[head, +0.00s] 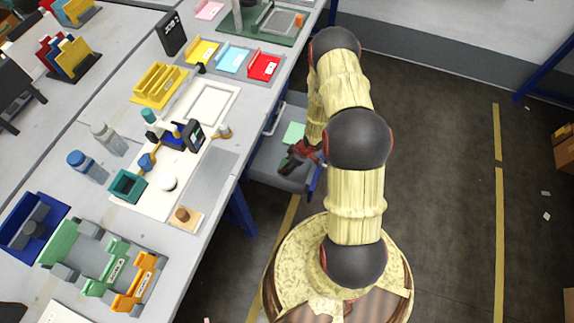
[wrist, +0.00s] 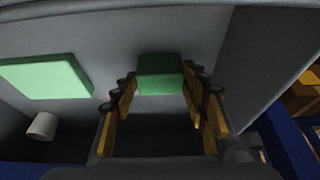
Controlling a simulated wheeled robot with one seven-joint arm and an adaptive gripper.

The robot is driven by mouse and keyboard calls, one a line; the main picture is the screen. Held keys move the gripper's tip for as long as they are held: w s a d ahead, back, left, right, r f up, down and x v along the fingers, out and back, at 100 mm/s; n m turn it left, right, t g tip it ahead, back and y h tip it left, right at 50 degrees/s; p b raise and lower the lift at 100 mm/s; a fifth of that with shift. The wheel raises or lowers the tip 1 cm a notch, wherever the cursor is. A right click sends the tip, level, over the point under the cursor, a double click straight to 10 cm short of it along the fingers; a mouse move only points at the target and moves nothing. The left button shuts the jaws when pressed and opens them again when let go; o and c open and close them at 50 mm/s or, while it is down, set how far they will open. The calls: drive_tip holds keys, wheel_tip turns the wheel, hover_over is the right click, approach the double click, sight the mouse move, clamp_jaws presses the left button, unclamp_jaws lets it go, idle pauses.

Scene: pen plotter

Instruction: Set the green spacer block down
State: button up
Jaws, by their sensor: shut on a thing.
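My gripper (wrist: 160,92) is shut on the green spacer block (wrist: 160,70), which sits between the fingertips in the wrist view. The block is over a grey surface inside the open drawer; I cannot tell whether it touches that surface. In the head view my gripper (head: 293,158) reaches into the grey drawer (head: 268,158) below the bench edge, and the block cannot be made out there.
A flat light green slab (wrist: 45,77) lies in the drawer left of the block, with a small white cylinder (wrist: 42,125) nearby. The slab also shows in the head view (head: 293,132). The crowded bench (head: 225,165) stands left of the drawer.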

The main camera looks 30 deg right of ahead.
drive_tip(key=shift+f, duration=0.15)
drive_tip(key=o, duration=1)
drive_tip(key=shift+o, duration=0.8)
